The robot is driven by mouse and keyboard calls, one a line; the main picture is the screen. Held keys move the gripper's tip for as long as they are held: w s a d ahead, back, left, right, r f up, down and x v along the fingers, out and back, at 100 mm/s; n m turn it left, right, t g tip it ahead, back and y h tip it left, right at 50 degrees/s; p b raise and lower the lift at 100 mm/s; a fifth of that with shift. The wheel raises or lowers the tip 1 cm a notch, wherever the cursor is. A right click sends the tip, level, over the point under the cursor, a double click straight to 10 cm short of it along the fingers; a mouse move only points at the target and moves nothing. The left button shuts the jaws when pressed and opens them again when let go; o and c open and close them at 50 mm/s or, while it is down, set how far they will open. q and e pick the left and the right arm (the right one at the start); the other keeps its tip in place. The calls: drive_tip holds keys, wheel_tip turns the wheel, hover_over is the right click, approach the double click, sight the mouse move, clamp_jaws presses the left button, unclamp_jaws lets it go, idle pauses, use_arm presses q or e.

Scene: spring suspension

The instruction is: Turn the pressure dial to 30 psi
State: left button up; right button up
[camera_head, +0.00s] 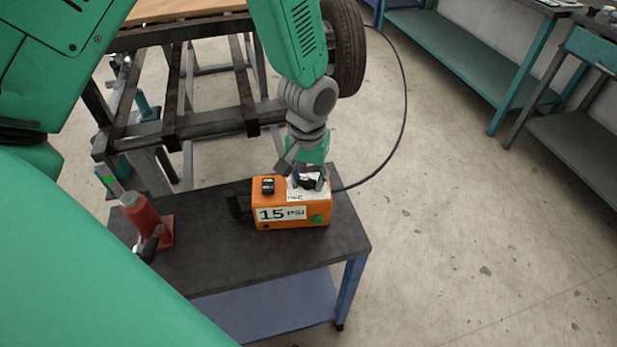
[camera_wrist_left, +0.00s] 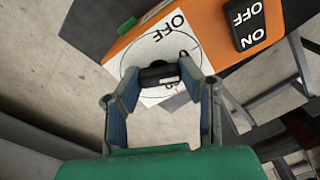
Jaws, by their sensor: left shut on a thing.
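The orange pressure box (camera_head: 262,222) stands on the dark cart top. Its front display reads 15 PSI, beside a green button (camera_head: 319,219). My left gripper (camera_head: 309,180) points down at the white dial plate on top of the box. In the left wrist view, the black dial knob (camera_wrist_left: 158,74) lies between the two fingers of my left gripper (camera_wrist_left: 160,88), which is shut on it. The plate (camera_wrist_left: 150,48) shows "OFF" and a circle; other marks are partly hidden. A black ON/OFF switch (camera_wrist_left: 246,25) sits beside the plate. My right gripper is not in view.
A red bottle jack (camera_head: 146,218) stands left of the box on the cart (camera_head: 215,268). A black hose (camera_head: 404,95) curves from the box past the tyre (camera_head: 347,45). A metal frame stands behind; open floor lies right.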

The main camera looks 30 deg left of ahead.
sight(308, 179)
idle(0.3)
use_arm(q)
drive_tip(key=o, duration=1.1)
wheel_tip(308, 179, up, 12)
drive_tip(key=shift+f, duration=0.1)
drive_tip(key=shift+c, duration=0.2)
